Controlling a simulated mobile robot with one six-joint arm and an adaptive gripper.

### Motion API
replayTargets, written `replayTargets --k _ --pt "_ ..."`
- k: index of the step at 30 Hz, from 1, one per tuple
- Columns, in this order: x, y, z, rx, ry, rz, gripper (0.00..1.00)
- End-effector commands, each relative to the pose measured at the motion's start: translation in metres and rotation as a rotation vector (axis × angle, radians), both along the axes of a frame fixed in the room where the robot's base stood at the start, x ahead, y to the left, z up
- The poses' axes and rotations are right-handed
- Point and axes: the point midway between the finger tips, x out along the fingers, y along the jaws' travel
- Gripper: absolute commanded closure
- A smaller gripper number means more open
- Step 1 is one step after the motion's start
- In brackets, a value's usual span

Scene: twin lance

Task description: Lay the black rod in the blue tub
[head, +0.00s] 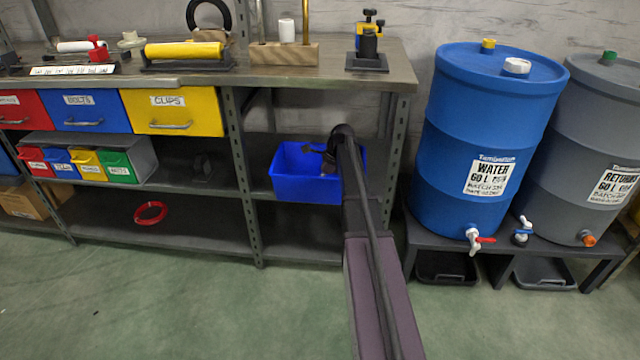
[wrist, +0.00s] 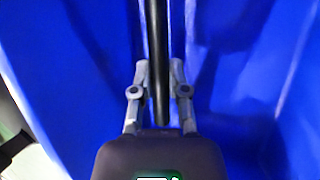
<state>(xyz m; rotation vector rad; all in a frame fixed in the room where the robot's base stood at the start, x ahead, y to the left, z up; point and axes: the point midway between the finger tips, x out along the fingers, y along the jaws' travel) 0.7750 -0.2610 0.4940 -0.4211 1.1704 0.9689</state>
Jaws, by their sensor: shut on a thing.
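The blue tub (head: 290,190) sits on the middle shelf under the bench. In the wrist view its blue walls (wrist: 60,60) fill most of the picture on both sides. My arm reaches into the tub from the front right, and its end is partly hidden behind the arm itself in the head view. My gripper (wrist: 157,72) is shut on the black rod (wrist: 156,25), which runs lengthwise between the two fingers towards the top of the wrist view. The rod's far end is out of that view. I cannot tell whether the rod touches the tub floor.
A shelf upright (head: 396,145) stands close to the right of my arm. The bench top (head: 335,75) lies above the tub. A blue barrel (head: 480,130) and a grey barrel (head: 585,130) stand on a low stand at the right. The shelf left of the tub is partly open.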

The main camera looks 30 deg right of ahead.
Motion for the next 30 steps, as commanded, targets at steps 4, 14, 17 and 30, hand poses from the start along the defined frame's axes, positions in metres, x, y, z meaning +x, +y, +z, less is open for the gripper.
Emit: replayTargets --k 4,14,17,30 --pt "-0.0001 -0.0002 -0.0056 0.000 0.000 0.000 1.00" --pt "-0.0004 -0.0014 -0.0056 0.000 0.000 -0.002 1.00" --pt "-0.0005 -0.0013 -0.0056 0.001 0.000 -0.001 0.59" --pt "-0.0004 -0.0012 -0.0055 -0.001 0.000 -0.001 0.40"
